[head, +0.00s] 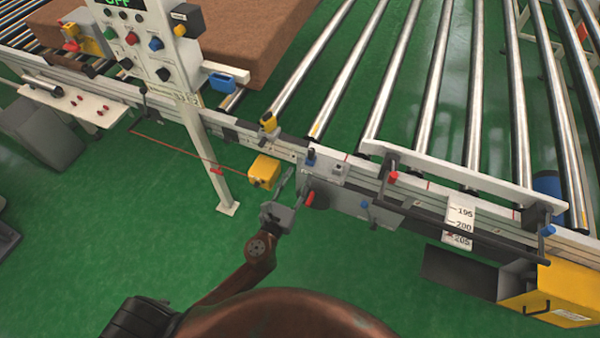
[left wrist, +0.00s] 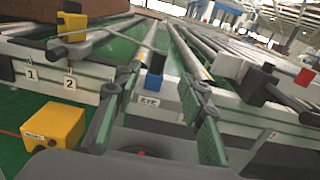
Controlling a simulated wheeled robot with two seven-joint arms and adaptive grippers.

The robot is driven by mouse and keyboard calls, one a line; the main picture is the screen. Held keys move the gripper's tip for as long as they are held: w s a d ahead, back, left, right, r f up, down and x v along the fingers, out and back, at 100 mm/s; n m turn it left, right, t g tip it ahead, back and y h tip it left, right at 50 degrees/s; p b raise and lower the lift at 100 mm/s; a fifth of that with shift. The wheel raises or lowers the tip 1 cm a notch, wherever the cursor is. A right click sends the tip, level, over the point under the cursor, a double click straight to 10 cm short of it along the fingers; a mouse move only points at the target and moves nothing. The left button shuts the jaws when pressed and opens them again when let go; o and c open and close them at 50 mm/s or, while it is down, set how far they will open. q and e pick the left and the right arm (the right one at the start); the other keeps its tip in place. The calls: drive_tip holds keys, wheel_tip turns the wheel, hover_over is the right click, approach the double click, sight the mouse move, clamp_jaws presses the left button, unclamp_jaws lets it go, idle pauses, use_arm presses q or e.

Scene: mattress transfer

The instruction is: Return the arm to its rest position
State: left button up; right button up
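My left arm reaches up from the bottom of the head view. Its left gripper (head: 296,186) is by the near side of the roller conveyor, right of a yellow box (head: 263,171). In the left wrist view its two fingers (left wrist: 160,88) stand wide apart with nothing held between them. I cannot tell whether the fingers touch the conveyor frame. My right gripper is in neither view. A brown mattress-like block (head: 240,35) lies on the rollers at the upper left.
A control panel (head: 146,42) on a white post (head: 206,150) stands left of the gripper. The conveyor's side rail (head: 345,172) runs along its front. A scale plate (head: 460,222) and yellow unit (head: 560,290) are at right. Green floor (head: 120,230) is open at left.

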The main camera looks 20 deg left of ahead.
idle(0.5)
